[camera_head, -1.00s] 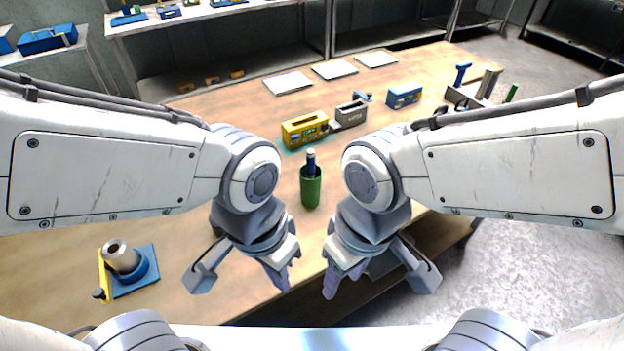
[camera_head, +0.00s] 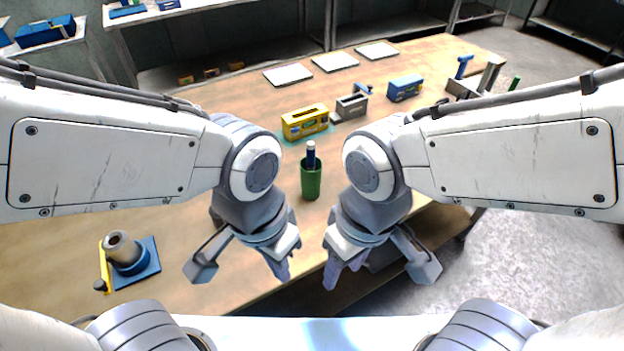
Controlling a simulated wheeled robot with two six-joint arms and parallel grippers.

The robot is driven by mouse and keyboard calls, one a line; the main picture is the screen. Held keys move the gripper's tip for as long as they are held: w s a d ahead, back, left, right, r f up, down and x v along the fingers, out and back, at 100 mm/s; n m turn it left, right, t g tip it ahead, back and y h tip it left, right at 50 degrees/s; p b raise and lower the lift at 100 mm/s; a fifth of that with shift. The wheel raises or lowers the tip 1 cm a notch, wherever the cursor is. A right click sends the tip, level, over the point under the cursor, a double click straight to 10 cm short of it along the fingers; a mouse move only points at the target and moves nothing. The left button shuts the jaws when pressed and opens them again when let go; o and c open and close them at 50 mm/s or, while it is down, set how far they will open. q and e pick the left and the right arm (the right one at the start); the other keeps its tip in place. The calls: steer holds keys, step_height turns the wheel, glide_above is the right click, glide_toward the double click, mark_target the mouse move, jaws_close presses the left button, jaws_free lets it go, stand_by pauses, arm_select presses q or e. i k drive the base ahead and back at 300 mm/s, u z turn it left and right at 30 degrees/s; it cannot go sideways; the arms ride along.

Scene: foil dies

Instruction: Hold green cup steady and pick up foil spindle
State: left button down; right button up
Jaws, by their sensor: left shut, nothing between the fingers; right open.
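The green cup (camera_head: 311,183) stands upright on the wooden table, beyond and between my two grippers. The foil spindle (camera_head: 311,154), dark blue with a pale top, stands in the cup and sticks out above its rim. My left gripper (camera_head: 284,274) is shut and empty, near the table's front edge, to the left of and nearer than the cup. My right gripper (camera_head: 332,280) is open and empty, to the right of and nearer than the cup. Neither gripper touches the cup. The spindle's lower part is hidden inside the cup.
A yellow box (camera_head: 305,122), a grey slotted block (camera_head: 351,107) and a blue box (camera_head: 405,88) stand behind the cup. A grey cylinder on a blue base (camera_head: 147,268) is at the left front. White sheets (camera_head: 334,62) lie at the back. Table around the cup is clear.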

mark_target(311, 146)
steer(key=z, duration=2.4)
steer(key=i, duration=1.35)
steer(key=u, duration=3.4)
steer(key=i, duration=0.5)
